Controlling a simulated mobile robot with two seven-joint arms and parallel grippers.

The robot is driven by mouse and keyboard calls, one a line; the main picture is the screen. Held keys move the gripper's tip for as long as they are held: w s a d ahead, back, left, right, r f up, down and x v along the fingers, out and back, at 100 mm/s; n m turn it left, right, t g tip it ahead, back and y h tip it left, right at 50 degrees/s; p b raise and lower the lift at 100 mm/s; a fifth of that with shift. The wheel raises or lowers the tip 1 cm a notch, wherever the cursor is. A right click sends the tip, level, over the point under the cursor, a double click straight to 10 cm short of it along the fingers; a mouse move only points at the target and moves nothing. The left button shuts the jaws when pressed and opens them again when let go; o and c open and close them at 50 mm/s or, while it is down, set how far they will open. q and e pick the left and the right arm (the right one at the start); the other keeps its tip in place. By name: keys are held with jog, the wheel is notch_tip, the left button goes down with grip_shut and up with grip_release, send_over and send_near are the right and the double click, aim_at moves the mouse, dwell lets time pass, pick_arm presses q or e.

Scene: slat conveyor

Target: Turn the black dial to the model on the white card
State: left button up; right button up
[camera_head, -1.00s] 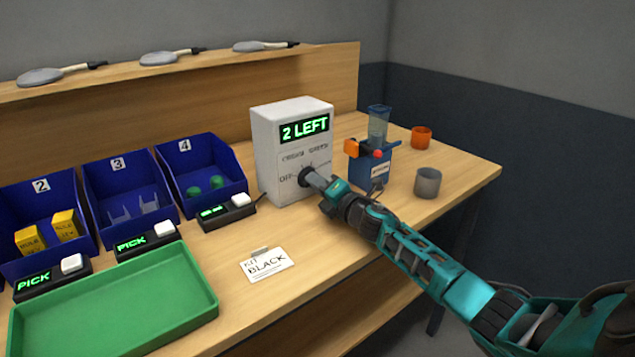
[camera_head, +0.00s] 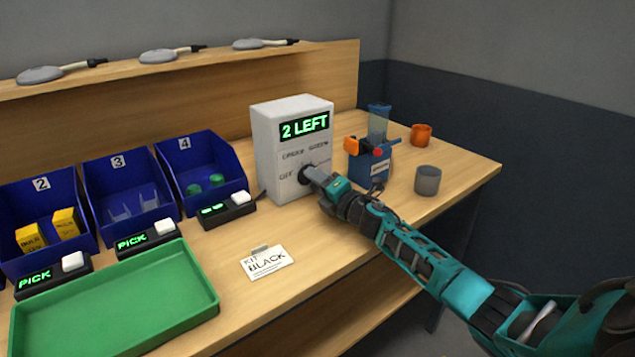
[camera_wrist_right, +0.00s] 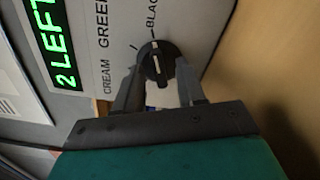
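The black dial (camera_wrist_right: 157,60) sits on the front of the white box (camera_head: 262,150). In the right wrist view its white line runs up toward the word BLACK; GREEN and CREAM are to the left. My right gripper (camera_wrist_right: 158,80) has one finger on each side of the dial, seemingly touching its rim, and looks shut on it. In the head view the right gripper (camera_head: 312,176) hides part of the dial. The white card (camera_head: 267,263) lies on the bench and reads KIT BLACK. My left gripper is not in view.
The box display (camera_head: 304,126) reads 2 LEFT. A blue device (camera_head: 371,168), a grey cup (camera_head: 428,180) and an orange cup (camera_head: 421,135) stand to the right. Blue bins (camera_head: 130,222) and a green tray (camera_head: 205,300) are at left. The bench around the card is clear.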

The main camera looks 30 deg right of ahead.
jog(key=shift+s, duration=0.1)
jog(key=s, duration=0.8)
jog(key=s+d, duration=0.1)
jog(key=s, duration=0.3)
jog(key=shift+s, duration=0.35)
dwell(0.3)
